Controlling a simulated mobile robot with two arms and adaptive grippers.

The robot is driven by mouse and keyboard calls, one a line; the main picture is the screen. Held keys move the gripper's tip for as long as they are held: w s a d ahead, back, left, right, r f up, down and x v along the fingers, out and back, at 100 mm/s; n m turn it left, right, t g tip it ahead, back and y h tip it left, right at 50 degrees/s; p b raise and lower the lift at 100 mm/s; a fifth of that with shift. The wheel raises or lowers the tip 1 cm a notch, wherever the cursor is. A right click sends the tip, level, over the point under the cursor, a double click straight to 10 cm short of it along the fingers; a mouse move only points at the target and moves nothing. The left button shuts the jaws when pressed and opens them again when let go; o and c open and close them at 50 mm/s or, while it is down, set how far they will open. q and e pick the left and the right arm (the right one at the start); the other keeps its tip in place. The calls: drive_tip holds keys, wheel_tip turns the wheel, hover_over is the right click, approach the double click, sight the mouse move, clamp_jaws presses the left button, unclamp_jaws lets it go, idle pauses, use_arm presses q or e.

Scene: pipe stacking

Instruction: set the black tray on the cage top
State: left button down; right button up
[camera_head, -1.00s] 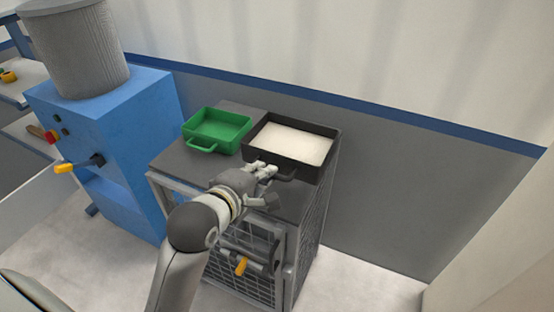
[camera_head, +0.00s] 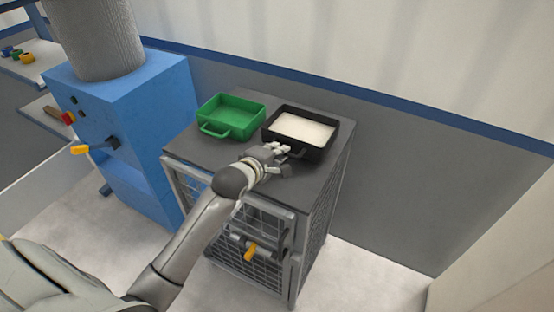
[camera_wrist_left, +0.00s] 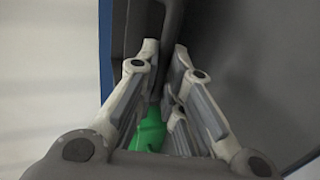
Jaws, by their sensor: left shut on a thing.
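The black tray (camera_head: 312,153), holding a white filling (camera_head: 302,129), is over the back right part of the dark cage top (camera_head: 225,160). It looks level and seems to rest on the top, though a small gap beneath it would be hard to see. My left gripper (camera_head: 279,149) is at the tray's front side, shut on its handle. In the left wrist view the fingers (camera_wrist_left: 167,75) close around a dark bar, with the tray's dark body beyond. My right gripper is in neither view.
A green tray (camera_head: 233,117) stands on the cage top just left of the black tray. The wire cage door (camera_head: 262,225) has an orange-tipped latch. A blue machine (camera_head: 130,125) stands to the left. The wall is close behind. The front of the top is clear.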

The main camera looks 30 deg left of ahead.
use_arm(q)
drive_tip(key=shift+w+a+f, duration=0.15)
drive_tip(key=shift+w+f, duration=0.1)
drive_tip(key=shift+f, duration=0.05)
drive_tip(key=shift+s+f+p, duration=0.1)
drive_tip(key=shift+f+p, duration=0.25)
drive_tip(key=shift+f, duration=1.1)
drive_tip(key=c, duration=1.5)
unclamp_jaws()
drive_tip(key=shift+c, duration=0.2)
drive_tip(key=v, duration=1.2)
drive_tip(key=shift+b, duration=0.45)
